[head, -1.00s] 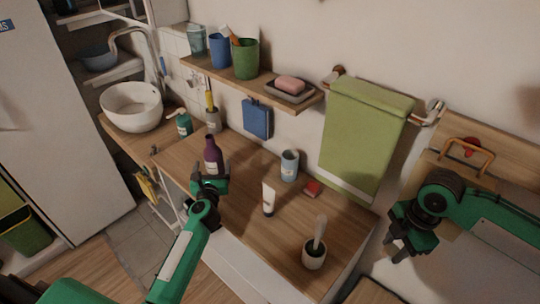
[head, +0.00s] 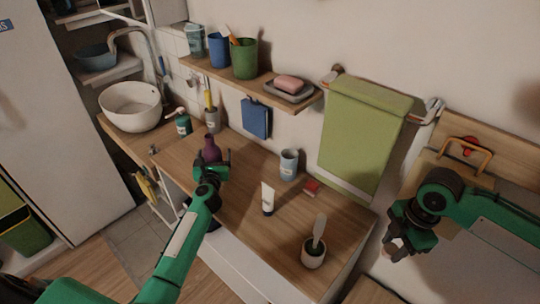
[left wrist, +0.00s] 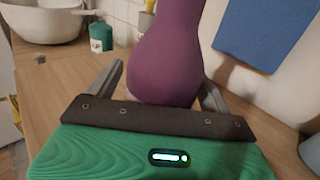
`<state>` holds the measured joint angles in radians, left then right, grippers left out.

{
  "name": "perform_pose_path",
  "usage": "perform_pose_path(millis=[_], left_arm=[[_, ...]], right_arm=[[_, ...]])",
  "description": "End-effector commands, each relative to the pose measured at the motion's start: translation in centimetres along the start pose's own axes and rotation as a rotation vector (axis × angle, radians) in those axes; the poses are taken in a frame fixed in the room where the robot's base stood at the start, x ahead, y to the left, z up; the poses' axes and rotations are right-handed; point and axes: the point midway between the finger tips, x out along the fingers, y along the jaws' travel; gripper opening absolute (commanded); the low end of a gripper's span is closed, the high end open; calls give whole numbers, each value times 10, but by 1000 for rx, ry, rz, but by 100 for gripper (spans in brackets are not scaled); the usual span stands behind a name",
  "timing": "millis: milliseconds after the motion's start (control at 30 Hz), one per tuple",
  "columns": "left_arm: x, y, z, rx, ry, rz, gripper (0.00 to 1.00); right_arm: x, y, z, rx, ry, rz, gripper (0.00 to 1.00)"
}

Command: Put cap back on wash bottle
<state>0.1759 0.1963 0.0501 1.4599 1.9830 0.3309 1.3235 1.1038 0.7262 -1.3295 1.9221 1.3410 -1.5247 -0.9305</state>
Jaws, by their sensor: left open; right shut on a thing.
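A purple bottle (head: 210,148) stands on the wooden counter; its bulging body fills the middle of the left wrist view (left wrist: 166,65). Its top is out of that frame. My left gripper (head: 213,163) is open, with its fingers to either side of the bottle's lower body; I cannot tell whether they touch it. My right gripper (head: 394,249) is at the right, away from the counter, shut on a small pale thing that its fingers mostly hide. I cannot tell for sure that this is the cap.
A white tube (head: 268,198), a blue cup (head: 289,165), a small red block (head: 311,187) and a pot with a spatula (head: 313,256) stand on the counter. A green pump bottle (head: 183,122) and a sink (head: 131,107) are at the left. A shelf (head: 262,88) hangs above.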

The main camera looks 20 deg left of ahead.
Motion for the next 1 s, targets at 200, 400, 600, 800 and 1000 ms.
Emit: perform_pose_path(millis=[200,400,600,800,1000], left_arm=[[0,0,0,0,0,0,82],[0,0,0,0,0,0,51],[0,0,1,0,-1,0,31],[-1,0,2,0,-1,0,31],[-3,3,15,-1,-3,-1,31]], right_arm=[[0,0,0,0,0,0,13],[0,0,0,0,0,0,13],[0,0,0,0,0,0,13],[-1,0,0,0,0,0,13],[-7,0,-1,0,0,0,13]])
